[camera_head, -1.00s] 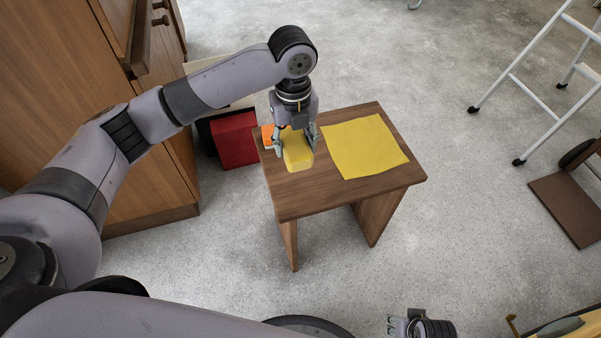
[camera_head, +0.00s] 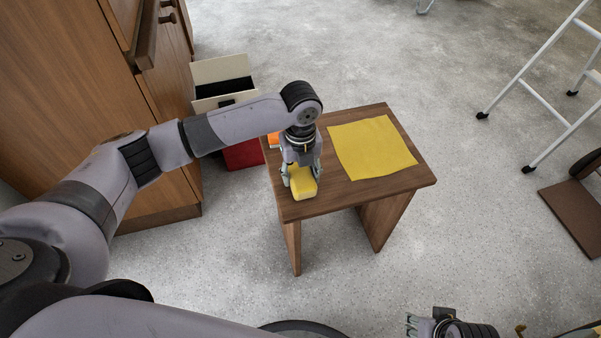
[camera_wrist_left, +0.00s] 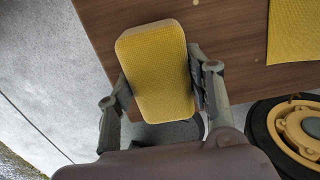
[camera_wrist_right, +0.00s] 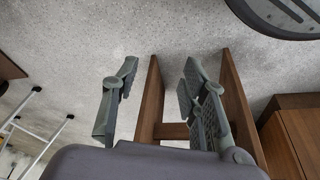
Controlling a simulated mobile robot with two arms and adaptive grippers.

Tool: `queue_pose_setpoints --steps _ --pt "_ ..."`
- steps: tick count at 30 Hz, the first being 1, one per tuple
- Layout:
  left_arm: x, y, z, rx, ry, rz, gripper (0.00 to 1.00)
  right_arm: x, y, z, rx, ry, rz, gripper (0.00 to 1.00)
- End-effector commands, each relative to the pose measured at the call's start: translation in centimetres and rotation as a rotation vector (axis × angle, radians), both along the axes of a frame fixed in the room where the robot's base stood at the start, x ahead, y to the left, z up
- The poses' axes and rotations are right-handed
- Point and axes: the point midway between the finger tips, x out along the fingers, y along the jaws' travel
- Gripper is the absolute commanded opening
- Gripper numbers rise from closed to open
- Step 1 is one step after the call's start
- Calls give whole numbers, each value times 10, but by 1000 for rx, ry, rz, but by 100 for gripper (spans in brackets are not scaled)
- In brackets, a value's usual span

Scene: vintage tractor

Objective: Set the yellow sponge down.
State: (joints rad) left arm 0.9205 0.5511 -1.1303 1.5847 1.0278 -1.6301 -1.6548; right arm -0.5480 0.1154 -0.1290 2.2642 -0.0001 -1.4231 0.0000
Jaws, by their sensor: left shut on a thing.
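The yellow sponge (camera_head: 303,190) is a rounded block over the left front part of the small wooden table (camera_head: 330,202). My left gripper (camera_head: 302,176) points down and is shut on the sponge, a finger on each side. In the left wrist view the sponge (camera_wrist_left: 158,72) sits between the fingers and overlaps the table edge. I cannot tell whether its underside touches the tabletop. My right gripper (camera_head: 413,323) is at the bottom of the head view, away from the table. In the right wrist view its fingers (camera_wrist_right: 160,72) are apart with nothing between them.
A flat yellow cloth (camera_head: 372,148) covers the table's right part. An orange item (camera_head: 273,139) is partly hidden behind my left arm. A wooden cabinet (camera_head: 75,90), a red box (camera_head: 243,155) and an open box (camera_head: 222,70) stand left. A white ladder (camera_head: 545,105) stands right.

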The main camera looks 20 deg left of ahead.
Motion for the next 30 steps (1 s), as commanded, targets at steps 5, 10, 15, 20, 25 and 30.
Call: queue_pose_setpoints --steps 5,10,15,20,25,30 --pt "0 0 -2 0 0 0 49 0 0 -3 0 2 0 40" --pt "0 0 -2 0 0 0 60 1 0 -3 0 0 0 40" --pt "0 0 -2 0 0 0 68 1 0 -3 0 0 0 40" --pt "0 0 -2 0 0 0 68 1 0 -3 0 0 0 40" --pt "0 0 3 0 -1 -1 68 0 0 -1 0 1 0 40" --pt "1 0 27 0 -2 -1 68 3 2 -22 1 14 3 40"
